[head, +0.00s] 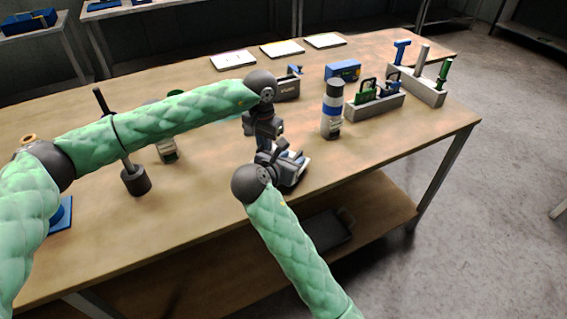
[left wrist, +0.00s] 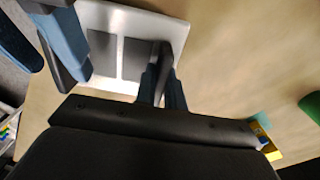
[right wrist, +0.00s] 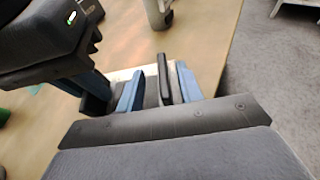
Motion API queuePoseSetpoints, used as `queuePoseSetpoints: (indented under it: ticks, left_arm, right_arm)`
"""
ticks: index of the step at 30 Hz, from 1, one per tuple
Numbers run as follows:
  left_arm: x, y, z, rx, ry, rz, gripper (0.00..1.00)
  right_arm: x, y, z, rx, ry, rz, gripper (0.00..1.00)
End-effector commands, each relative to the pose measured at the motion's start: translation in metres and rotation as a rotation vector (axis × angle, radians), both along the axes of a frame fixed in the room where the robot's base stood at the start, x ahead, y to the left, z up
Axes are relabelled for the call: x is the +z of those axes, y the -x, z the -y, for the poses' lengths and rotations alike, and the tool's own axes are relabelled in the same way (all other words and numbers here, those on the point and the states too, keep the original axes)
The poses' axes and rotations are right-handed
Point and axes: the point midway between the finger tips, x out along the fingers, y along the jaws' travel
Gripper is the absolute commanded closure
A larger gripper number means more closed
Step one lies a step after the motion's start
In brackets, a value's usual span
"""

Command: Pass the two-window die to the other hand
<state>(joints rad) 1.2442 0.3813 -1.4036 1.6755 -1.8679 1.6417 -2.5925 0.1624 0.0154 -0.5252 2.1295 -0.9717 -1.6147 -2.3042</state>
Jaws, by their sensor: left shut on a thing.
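The two-window die is a pale flat plate (left wrist: 125,18) with two dark windows, at the top of the left wrist view. My left gripper (left wrist: 163,82) is shut on its edge. The die also shows partly in the right wrist view (right wrist: 121,74), behind the fingers. My right gripper (right wrist: 155,88) is open at the die, its fingers apart with part of the plate seen between them; whether they touch it is hidden. In the head view my left gripper (head: 263,145) and right gripper (head: 280,155) meet above the near table edge, largely covering the die.
A bottle with a blue band (head: 332,110) stands right of the grippers. Behind are a grey rack (head: 375,107), a tool block (head: 417,86) and a blue box (head: 342,71). A dark weighted post (head: 135,182) stands left. The front right of the table (head: 400,150) is clear.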

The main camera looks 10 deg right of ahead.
Motion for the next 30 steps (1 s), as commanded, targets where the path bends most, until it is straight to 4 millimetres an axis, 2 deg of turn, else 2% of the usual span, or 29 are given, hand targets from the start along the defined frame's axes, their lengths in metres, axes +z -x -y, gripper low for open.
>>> queuePoseSetpoints:
  ticks: [6,16,17,22,26,27,30]
  left_arm:
    - [0.0007,-0.0002,0.0001,0.000,0.001,0.001,1.00]
    - [0.0007,-0.0002,0.0001,0.000,0.001,0.001,1.00]
    - [0.0007,-0.0002,0.0001,0.000,0.001,0.001,1.00]
    - [0.0007,0.0000,0.0003,0.000,0.001,0.001,1.00]
    - [0.0006,0.0005,0.0009,-0.002,0.001,0.000,1.00]
    - [0.0008,0.0006,0.0012,-0.002,0.001,0.000,0.81]
    - [0.0006,0.0005,0.0009,-0.002,0.001,0.000,0.64]
  right_arm:
    - [-0.0066,-0.0117,0.0099,0.000,0.000,0.000,0.64]
    - [-0.0075,-0.0135,0.0114,0.000,-0.001,-0.001,0.64]
    - [-0.0075,-0.0135,0.0113,0.000,0.000,0.000,0.68]
    - [-0.0075,-0.0133,0.0111,0.001,-0.001,-0.001,1.00]
    - [-0.0074,-0.0135,0.0105,0.002,-0.001,0.000,1.00]
    - [-0.0066,-0.0135,0.0104,0.001,-0.001,0.001,1.00]
    - [-0.0067,-0.0135,0.0106,0.001,-0.001,0.001,1.00]
